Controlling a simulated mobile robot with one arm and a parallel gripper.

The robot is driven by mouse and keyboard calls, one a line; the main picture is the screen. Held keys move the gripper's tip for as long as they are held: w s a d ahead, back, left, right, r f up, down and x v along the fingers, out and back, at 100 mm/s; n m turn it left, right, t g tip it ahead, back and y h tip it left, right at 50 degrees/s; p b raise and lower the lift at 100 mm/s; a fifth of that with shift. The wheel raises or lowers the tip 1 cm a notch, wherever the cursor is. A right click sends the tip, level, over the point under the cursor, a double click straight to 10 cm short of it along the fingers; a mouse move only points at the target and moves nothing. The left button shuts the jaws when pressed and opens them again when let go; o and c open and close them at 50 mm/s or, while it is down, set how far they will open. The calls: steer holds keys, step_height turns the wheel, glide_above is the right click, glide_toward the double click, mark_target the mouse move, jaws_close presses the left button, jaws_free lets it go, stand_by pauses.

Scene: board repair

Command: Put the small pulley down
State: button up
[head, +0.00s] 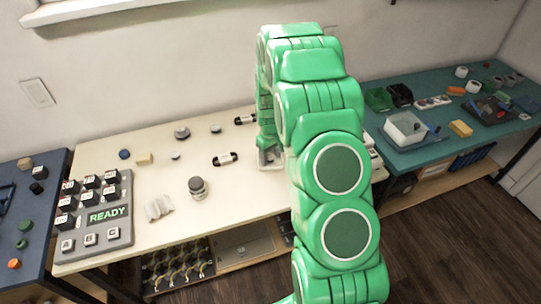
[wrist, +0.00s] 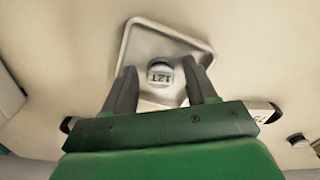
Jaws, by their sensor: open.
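The small pulley (wrist: 160,72), a round grey piece with "12T" on its pale top, sits on a light grey square tray (wrist: 139,40) in the wrist view. My gripper (wrist: 160,66) is open, with one finger on each side of the pulley and a gap showing at both sides. In the head view my gripper (head: 268,154) is low over the tray (head: 272,166) on the cream table. The pulley cannot be made out there.
The cream table (head: 130,190) holds several small round parts left of my arm, a dark capped jar (head: 198,187) and a black-ended cylinder (head: 225,159). A grey block panel reading READY (head: 105,222) stands at left. A teal table (head: 450,109) with bins is at right.

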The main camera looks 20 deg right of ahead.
mark_target(271, 158)
steer(key=shift+r, duration=0.15)
step_height(271, 158, up, 12)
steer(key=s+a+r, duration=0.4)
steer(key=s+r, duration=0.4)
steer(key=s+a+r+m, duration=0.1)
steer(key=s+a+r, duration=0.1)
steer(key=s, duration=1)
steer(key=s+a+r+m+g, duration=0.1)
steer(key=s+r, duration=0.4)
steer(key=s, duration=0.6)
steer(key=s+a+r+m, duration=0.1)
steer(key=s+a+r, duration=0.2)
steer(key=s, duration=0.9)
steer(key=shift+s+r+m+g, duration=0.25)
steer(key=shift+s+m+g, duration=0.05)
steer(key=shift+s+g, duration=0.1)
